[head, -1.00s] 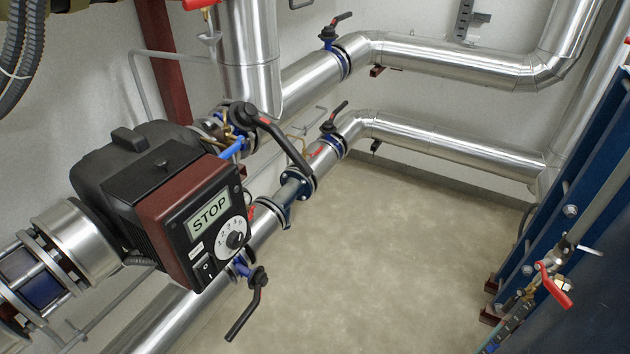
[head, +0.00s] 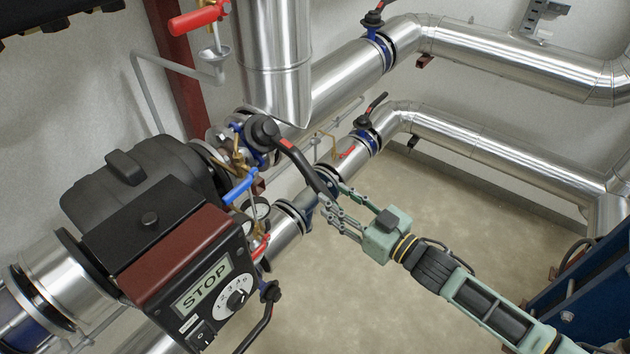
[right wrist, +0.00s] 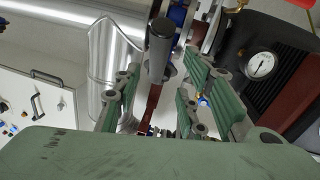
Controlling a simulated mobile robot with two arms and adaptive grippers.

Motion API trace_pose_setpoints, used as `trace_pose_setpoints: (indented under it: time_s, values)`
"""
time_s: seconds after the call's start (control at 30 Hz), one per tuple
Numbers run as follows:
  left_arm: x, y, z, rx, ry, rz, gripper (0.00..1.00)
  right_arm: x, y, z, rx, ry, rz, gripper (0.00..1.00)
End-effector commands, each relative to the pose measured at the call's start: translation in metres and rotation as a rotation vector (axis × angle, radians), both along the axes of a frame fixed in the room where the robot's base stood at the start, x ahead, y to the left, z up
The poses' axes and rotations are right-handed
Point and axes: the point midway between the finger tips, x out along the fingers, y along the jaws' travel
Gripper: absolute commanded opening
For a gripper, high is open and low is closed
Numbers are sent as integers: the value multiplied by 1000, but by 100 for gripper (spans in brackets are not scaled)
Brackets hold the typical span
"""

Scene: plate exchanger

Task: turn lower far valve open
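The lower far valve has a black lever (head: 374,107) on a blue body (head: 368,136) on the lower silver pipe, beyond my right gripper. Its lever points up and to the right. My right gripper (head: 332,200) is open, at the tip of a different lever, the long black one (head: 297,163) on the nearer valve by the pump. In the right wrist view a dark rounded bar end (right wrist: 161,38) shows between the spread green fingers (right wrist: 160,95); I cannot tell whether they touch it. My left gripper is not in view.
The pump with the STOP display (head: 203,284) stands at the lower left. The upper far valve (head: 376,40) is on the upper pipe (head: 500,57). A red-handled tap (head: 198,18) is at the top. Open floor (head: 440,225) lies to the right of the pipes.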

Motion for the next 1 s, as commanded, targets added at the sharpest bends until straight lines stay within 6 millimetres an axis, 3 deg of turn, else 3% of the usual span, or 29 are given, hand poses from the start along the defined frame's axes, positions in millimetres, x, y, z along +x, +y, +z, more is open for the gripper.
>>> trace_pose_setpoints:
  time_s: [0.17, 0.53, 0.93, 1.0]
  values:
    - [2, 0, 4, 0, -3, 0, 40, 11, 9, 3, 6, -10, 13, 38]
    - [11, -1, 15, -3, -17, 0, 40, 49, 48, 3, 5, -9, 12, 38]
    - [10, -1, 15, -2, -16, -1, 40, 55, 55, 1, 4, -8, 11, 38]
    - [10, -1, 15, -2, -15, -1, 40, 55, 55, 1, 4, -8, 11, 33]
